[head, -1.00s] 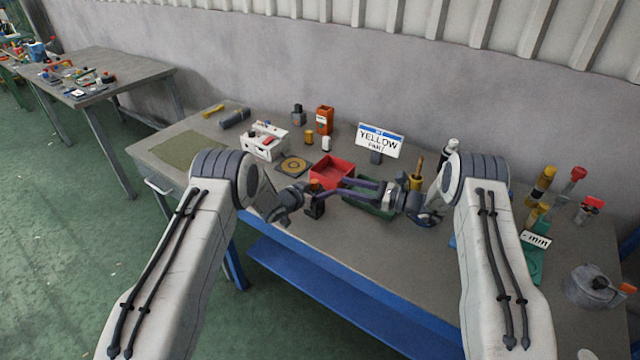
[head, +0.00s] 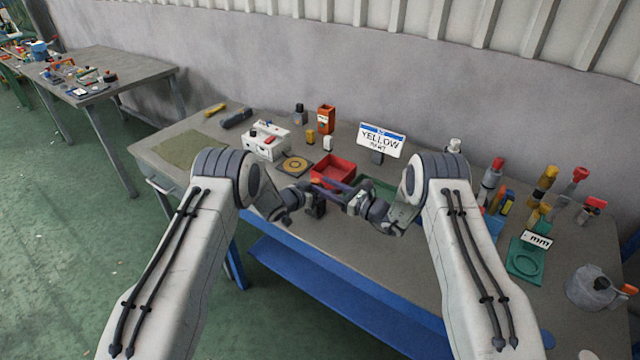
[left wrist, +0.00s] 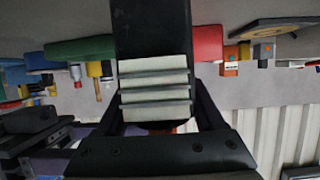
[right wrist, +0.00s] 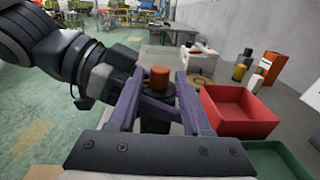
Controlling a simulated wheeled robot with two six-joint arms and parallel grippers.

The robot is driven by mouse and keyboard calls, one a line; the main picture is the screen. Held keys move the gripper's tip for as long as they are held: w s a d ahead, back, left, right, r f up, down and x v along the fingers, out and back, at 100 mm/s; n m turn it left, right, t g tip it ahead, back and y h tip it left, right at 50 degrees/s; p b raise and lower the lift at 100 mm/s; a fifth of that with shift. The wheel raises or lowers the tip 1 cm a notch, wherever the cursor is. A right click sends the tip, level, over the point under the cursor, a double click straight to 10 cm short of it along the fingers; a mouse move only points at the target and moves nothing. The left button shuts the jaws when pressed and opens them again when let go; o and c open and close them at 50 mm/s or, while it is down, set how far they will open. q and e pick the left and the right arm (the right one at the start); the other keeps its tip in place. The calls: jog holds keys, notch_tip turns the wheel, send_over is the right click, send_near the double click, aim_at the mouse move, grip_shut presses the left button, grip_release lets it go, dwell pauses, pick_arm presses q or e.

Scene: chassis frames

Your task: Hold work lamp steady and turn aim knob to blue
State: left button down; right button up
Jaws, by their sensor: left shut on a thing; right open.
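The work lamp is a dark upright body (head: 318,208) at the table's front edge, partly hidden by my grippers in the head view. My left gripper (left wrist: 156,100) is shut on it; the left wrist view shows its dark housing (left wrist: 150,25) with pale ribbed strips. An orange round knob (right wrist: 160,77) sits on top of the lamp in the right wrist view. My right gripper (right wrist: 157,82) is open, with its fingers on either side of the knob; I cannot tell whether they touch it. No blue mark by the knob is visible.
A red bin (head: 343,162) and green bin (right wrist: 276,156) stand just beyond the lamp. A white box (head: 262,149), a dark plate with a yellow ring (head: 295,157) and a "YELLOW PART" sign (head: 382,139) are behind. Several tools stand at right. The front middle table is clear.

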jog(key=shift+x, duration=1.15)
grip_shut()
jog(key=shift+w+d+n+g+y, duration=0.1)
jog(key=shift+w+n+g+y, duration=0.05)
jog(key=shift+n+g+y, duration=0.8)
jog(key=shift+w+n+g+y, duration=0.2)
jog(key=shift+n+g+y, duration=0.4)
jog(key=shift+g, duration=0.65)
jog(key=shift+n+g, duration=0.55)
jog(key=shift+g, duration=0.45)
